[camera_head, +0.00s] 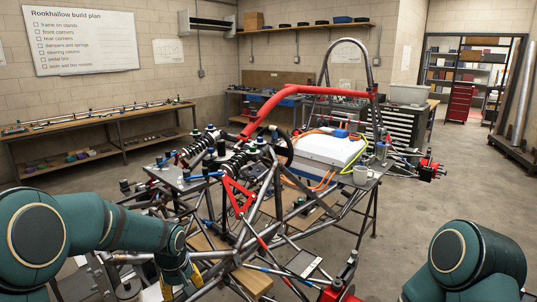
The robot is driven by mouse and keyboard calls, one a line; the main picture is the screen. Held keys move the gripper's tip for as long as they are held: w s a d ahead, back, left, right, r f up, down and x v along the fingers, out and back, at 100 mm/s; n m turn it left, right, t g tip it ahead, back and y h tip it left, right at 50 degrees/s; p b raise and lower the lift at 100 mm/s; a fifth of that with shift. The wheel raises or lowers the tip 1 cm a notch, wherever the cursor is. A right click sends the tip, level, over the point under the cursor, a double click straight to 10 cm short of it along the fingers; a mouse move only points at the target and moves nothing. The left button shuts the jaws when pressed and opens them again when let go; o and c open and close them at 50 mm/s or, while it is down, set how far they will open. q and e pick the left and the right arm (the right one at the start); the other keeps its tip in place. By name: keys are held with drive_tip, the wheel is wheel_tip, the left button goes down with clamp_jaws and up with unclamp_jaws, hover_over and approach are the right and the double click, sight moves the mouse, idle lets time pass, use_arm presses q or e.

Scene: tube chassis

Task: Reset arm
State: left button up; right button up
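My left arm (95,228) comes in from the lower left, and its wrist bends down beside the tube chassis (262,195). Yellow parts show at the wrist's lower end, around where my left gripper (181,284) is. The gripper is small and mixed up with the tubes and parts behind it, so I cannot tell whether it is open or shut. My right arm (468,258) shows only as a bent green joint at the lower right. My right gripper is outside the picture.
The chassis, with a red bar (290,97) and a white box (328,150), fills the middle. A long workbench (95,122) stands at the left wall. Grey drawers (401,122) stand behind the chassis. The floor (460,195) at right is clear.

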use_arm(q)
drive_tip(key=s+d+f+m+h+b, duration=0.1)
drive_tip(key=s+d+f, duration=0.3)
drive_tip(key=f, duration=0.4)
drive_tip(key=s+d+f+m+h+b, duration=0.1)
drive_tip(key=s+d+f+h+b, duration=0.15)
drive_tip(key=s+f, duration=0.4)
drive_tip(key=s+d+f+m+b, duration=0.2)
drive_tip(key=s+d+f, duration=0.4)
drive_tip(key=s+f, duration=0.5)
drive_tip(key=shift+s+f, duration=0.2)
drive_tip(key=shift+s, duration=0.85)
